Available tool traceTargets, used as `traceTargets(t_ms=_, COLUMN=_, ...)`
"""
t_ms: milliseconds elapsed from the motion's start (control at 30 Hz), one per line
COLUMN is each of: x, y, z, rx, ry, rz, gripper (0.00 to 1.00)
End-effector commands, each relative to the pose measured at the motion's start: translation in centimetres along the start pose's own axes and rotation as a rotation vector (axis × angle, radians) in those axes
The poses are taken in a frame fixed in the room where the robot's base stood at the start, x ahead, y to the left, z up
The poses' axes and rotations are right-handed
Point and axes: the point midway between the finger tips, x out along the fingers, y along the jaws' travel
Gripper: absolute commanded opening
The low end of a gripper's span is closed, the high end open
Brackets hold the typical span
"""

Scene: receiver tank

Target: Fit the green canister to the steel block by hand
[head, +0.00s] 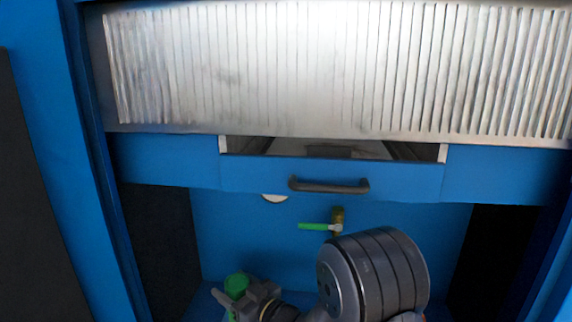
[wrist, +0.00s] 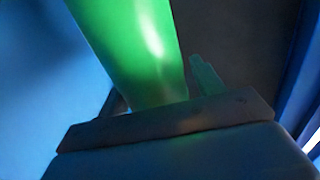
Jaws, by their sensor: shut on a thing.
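The green canister (head: 236,283) shows low in the head view, inside the blue recess under the drawer. My gripper (head: 241,294) is shut on it, with the canister's top showing above the jaws. In the wrist view the canister (wrist: 135,50) is a large, glossy green cylinder rising at a tilt in the picture from behind the dark gripper body. One finger (wrist: 206,76) shows to its right. The canister's lower part is hidden by my gripper. I cannot make out the steel block in either view.
A ribbed steel surface (head: 300,70) spans the top. Below it a blue drawer (head: 330,174) with a dark handle stands partly open. A brass valve (head: 337,216) with a green lever (head: 312,226) is on the back wall. Dark panels (head: 160,240) flank the recess.

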Motion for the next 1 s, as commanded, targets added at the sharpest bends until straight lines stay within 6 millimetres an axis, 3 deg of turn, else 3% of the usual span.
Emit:
traceTargets(t_ms=33, x=0.1, y=-0.9, z=0.0, rx=-0.003, ry=0.0, rz=-0.031, gripper=0.6)
traceTargets(t_ms=300, x=0.2, y=-0.9, z=0.0, rx=-0.002, ry=0.0, rz=-0.031, gripper=0.8)
traceTargets(t_ms=833, x=0.1, y=-0.6, z=0.2, rx=0.001, ry=-0.004, rz=-0.024, gripper=0.8)
traceTargets(t_ms=1000, x=-1.7, y=-0.4, z=0.2, rx=0.002, ry=-0.003, rz=-0.019, gripper=0.8)
